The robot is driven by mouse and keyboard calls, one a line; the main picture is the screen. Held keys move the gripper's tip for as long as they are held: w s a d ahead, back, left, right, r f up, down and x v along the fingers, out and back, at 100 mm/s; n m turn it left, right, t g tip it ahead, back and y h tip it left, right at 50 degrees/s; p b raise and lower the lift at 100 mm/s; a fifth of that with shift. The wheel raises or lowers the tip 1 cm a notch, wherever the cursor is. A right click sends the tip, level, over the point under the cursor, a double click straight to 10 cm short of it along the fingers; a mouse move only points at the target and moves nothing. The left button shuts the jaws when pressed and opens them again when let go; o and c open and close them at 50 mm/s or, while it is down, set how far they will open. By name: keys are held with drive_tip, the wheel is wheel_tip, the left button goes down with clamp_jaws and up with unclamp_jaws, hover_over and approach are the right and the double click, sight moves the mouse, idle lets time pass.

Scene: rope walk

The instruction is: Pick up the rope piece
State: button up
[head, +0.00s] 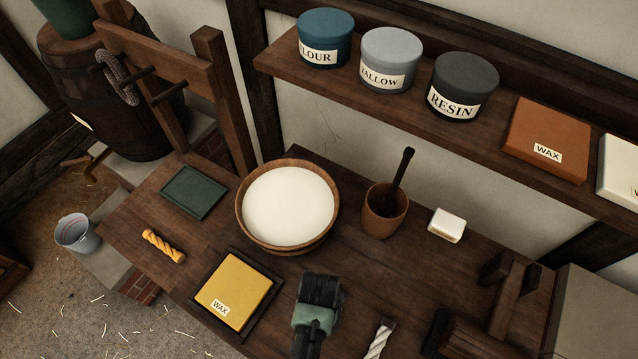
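A short, pale twisted piece, which looks like rope (379,339), lies on the dark wooden bench at the bottom edge of the head view, partly cut off. A second twisted piece, yellow-orange (163,246), lies near the bench's left front edge. My gripper (320,292) shows as a black and green hand from above, over the bench between the yellow wax block and the pale piece. It is apart from both twisted pieces. Its fingers are hidden, so I cannot tell whether it is open.
A wooden bowl of white stuff (245,224), a yellow wax block (232,290), a green tray (193,192), a brown pot with a brush (372,224) and a white block (447,225) stand on the bench. A wooden stand (505,310) is at right. A shelf (400,104) runs above.

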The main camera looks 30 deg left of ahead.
clamp_jaws()
drive_tip(key=shift+r, duration=0.15)
idle(0.4)
wheel_tip(320, 180, up, 10)
drive_tip(key=shift+b, duration=0.3)
drive_tip(key=c, duration=0.7)
unclamp_jaws()
clamp_jaws()
